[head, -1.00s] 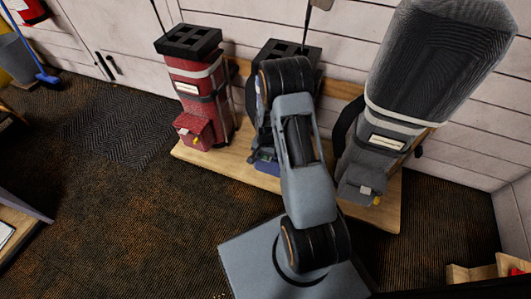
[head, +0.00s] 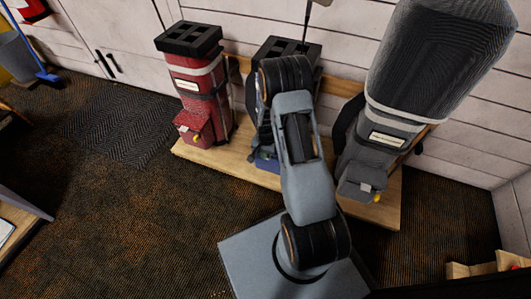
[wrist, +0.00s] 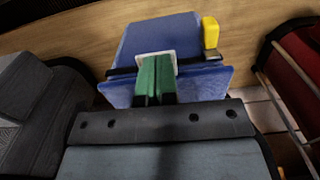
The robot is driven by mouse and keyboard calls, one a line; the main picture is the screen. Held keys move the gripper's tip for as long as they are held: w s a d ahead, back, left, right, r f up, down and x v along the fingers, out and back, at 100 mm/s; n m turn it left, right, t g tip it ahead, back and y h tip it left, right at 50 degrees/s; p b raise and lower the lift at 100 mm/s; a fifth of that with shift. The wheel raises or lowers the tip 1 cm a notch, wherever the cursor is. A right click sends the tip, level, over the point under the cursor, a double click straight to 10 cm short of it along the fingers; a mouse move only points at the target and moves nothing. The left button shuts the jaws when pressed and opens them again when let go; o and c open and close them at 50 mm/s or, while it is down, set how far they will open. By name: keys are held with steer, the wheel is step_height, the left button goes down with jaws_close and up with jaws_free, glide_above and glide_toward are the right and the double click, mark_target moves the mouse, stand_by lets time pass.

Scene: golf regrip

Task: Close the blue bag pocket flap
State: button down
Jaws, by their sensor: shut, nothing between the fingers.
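The blue bag pocket (wrist: 160,33) fills the upper middle of the wrist view, with a white patch and a yellow tag (wrist: 210,32) at its right. A dark gap or strap separates its upper blue panel from a lower blue panel (wrist: 203,83). I cannot tell how flush the flap lies. My gripper (wrist: 155,62) has its green fingers shut together, empty, over the white patch; contact is unclear. In the head view my arm hides most of the blue bag; its black top (head: 290,50) and a bit of blue pocket (head: 265,164) show.
A red bag (head: 190,75) stands left of the blue one and a grey bag (head: 385,135) right, all on a wooden stand (head: 385,213) against the white wall. Both sit close beside my arm. The carpet (head: 130,220) in front is open.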

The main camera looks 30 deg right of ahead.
step_height(320, 180, up, 14)
steer(key=p, duration=0.7)
step_height(320, 180, up, 19)
steer(key=s+a+n+t+p, duration=0.1)
steer(key=a+n+p, duration=0.15)
steer(key=p, duration=0.65)
steer(key=s+a+r+n+t+p, duration=0.1)
steer(key=s+r+p, duration=0.4)
steer(key=r, duration=0.6)
steer(key=s+a+r+n+p, duration=0.3)
steer(key=s+r+p, duration=0.2)
steer(key=r+p, duration=0.3)
steer(key=s+a+r+n+t+p, duration=0.1)
steer(key=s+a+r+n+p, duration=0.2)
steer(key=r, duration=1.3)
steer(key=s+p, duration=0.2)
steer(key=p, duration=0.1)
steer(key=shift+s+t, duration=0.25)
steer(key=shift+t, duration=0.05)
